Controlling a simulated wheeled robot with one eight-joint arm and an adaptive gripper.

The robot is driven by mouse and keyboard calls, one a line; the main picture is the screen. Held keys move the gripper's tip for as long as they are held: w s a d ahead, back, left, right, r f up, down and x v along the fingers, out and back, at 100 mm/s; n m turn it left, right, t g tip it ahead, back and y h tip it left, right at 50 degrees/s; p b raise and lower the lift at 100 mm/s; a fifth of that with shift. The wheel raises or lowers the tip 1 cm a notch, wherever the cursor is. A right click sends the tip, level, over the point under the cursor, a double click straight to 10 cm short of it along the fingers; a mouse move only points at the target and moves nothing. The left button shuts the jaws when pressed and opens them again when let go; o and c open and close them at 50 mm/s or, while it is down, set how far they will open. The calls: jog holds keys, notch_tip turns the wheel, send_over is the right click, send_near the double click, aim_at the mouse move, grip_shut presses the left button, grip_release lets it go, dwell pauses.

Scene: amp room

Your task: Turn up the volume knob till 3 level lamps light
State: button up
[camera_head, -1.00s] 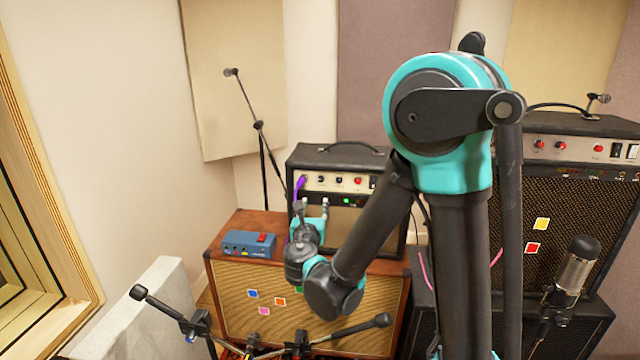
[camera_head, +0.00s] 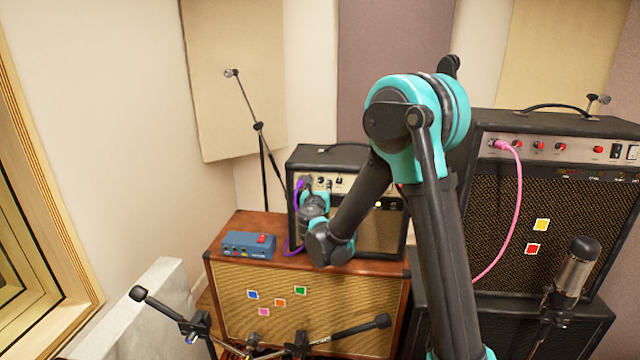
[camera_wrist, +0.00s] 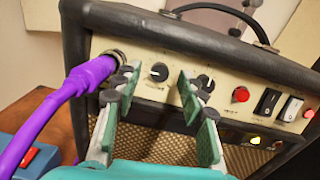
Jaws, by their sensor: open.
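The small amp (camera_head: 345,160) stands on a wooden speaker cabinet, its cream control panel (camera_wrist: 222,90) facing me. In the wrist view a black knob (camera_wrist: 158,72) with a pale pointer line sits between the two fingertips of my gripper (camera_wrist: 158,79). The gripper is open, a finger on each side, and I see gaps to the knob. The label below is too small to read. A second black knob (camera_wrist: 203,83) is partly behind the right finger. Below the panel one lamp (camera_wrist: 255,140) glows yellow; a reddish lamp (camera_wrist: 278,145) sits right of it, its state unclear. My fingers may hide other lamps.
A purple cable plug (camera_wrist: 92,72) sticks out left of the knob, close to the left finger. A red button (camera_wrist: 240,94) and rocker switches (camera_wrist: 267,103) lie to the right. A blue box (camera_head: 249,245) stands left of the amp. A larger amp (camera_head: 545,190) with a pink cable stands right.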

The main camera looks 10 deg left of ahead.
jog(key=shift+w, duration=0.7)
jog(key=shift+c, duration=0.6)
grip_shut()
jog(key=shift+m, duration=0.3)
jog(key=m+h, duration=0.1)
jog(key=m, duration=0.3)
jog(key=shift+m, duration=0.4)
jog(key=shift+m+h, duration=0.6)
jog(key=shift+m, duration=1.7)
